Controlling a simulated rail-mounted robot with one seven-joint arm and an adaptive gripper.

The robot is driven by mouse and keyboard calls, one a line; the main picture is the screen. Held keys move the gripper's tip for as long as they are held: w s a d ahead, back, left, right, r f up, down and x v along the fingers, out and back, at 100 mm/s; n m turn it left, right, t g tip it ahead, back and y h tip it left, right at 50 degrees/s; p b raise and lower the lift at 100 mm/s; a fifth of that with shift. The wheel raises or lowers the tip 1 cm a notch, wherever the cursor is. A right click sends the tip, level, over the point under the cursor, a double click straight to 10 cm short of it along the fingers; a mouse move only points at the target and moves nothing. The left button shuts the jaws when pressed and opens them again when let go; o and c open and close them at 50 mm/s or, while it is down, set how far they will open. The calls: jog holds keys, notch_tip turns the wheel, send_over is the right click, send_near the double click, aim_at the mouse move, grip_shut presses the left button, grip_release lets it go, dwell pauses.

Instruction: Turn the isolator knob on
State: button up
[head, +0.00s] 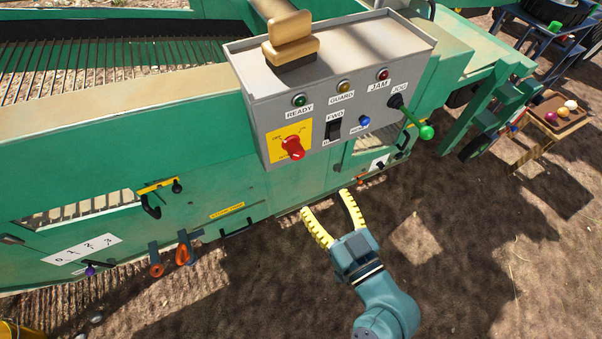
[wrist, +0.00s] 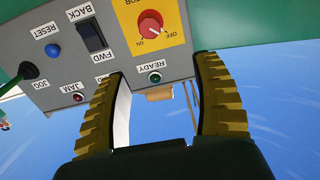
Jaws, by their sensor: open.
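The isolator knob (head: 293,148) is a red rotary knob on a yellow plate (head: 276,140) at the lower left of the grey control box (head: 345,75). In the wrist view the red knob (wrist: 149,23) shows upside down at the top, with OFF and ON printed beside it. Its pale mark seems to point toward OFF. My gripper (head: 325,203) is open and empty, with yellow ribbed fingers, below the box and to the right of the knob in the head view. In the wrist view the open fingers (wrist: 160,68) lie apart from the knob; nothing is between them and nothing touches it.
The box also carries READY (head: 299,100), GUARD and JAM lamps, a black FWD/BACK rocker (head: 333,129), a blue RESET button (head: 364,121) and a green-tipped JOG lever (head: 425,131) sticking out at right. A wooden block stamp (head: 290,42) stands on top. Open ground lies below.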

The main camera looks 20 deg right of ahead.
aim_at(298, 157)
jog(key=shift+h, duration=0.3)
jog(key=w+b, duration=0.1)
jog(key=w, duration=0.4)
jog(key=w+f+b, duration=0.1)
jog(key=w, duration=0.4)
jog(key=w+d+f, duration=0.1)
jog(key=w, duration=0.5)
jog(key=shift+b, duration=0.4)
jog(key=shift+f, duration=0.1)
jog(key=shift+c, duration=0.3)
jog(key=shift+s+a, duration=0.1)
grip_shut()
